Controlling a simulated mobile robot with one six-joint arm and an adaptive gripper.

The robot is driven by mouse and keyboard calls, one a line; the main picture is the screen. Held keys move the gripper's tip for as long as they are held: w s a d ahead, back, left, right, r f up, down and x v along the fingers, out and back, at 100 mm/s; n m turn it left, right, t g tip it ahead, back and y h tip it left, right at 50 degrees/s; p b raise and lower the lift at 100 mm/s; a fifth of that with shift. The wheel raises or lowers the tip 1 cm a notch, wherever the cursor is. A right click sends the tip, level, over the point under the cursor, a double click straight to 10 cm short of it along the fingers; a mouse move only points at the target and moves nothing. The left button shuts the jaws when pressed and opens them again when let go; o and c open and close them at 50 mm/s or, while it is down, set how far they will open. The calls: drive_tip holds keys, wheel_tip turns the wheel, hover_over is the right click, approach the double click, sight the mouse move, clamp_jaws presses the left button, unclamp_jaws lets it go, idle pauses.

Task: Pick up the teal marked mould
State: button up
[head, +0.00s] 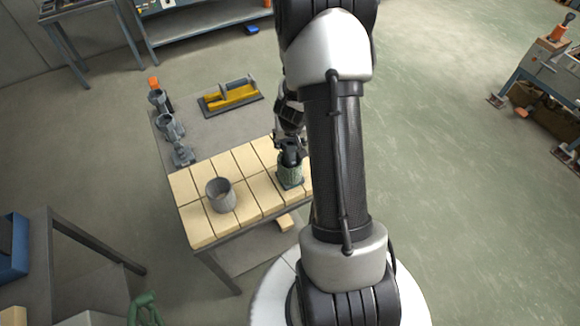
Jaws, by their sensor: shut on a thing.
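The teal marked mould (290,174) stands upright on the tan tiled part of the table, near its right edge. It has a greenish, rough-looking body, a dark top and a dark base. My gripper (290,146) is above it, with its fingers shut on the dark top of the mould. The fingers are small and partly dark against the mould, so the exact contact is hard to see. My arm hides the area just to the right of the mould.
A grey cup-like vessel (221,194) stands on the tiles (194,220) to the left. Several grey metal fixtures (171,127) line the table's left edge. A yellow tool with a grey handle (230,96) lies at the back. The tiles between vessel and mould are clear.

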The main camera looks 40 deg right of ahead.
clamp_jaws()
drive_tip(key=shift+r, duration=0.1)
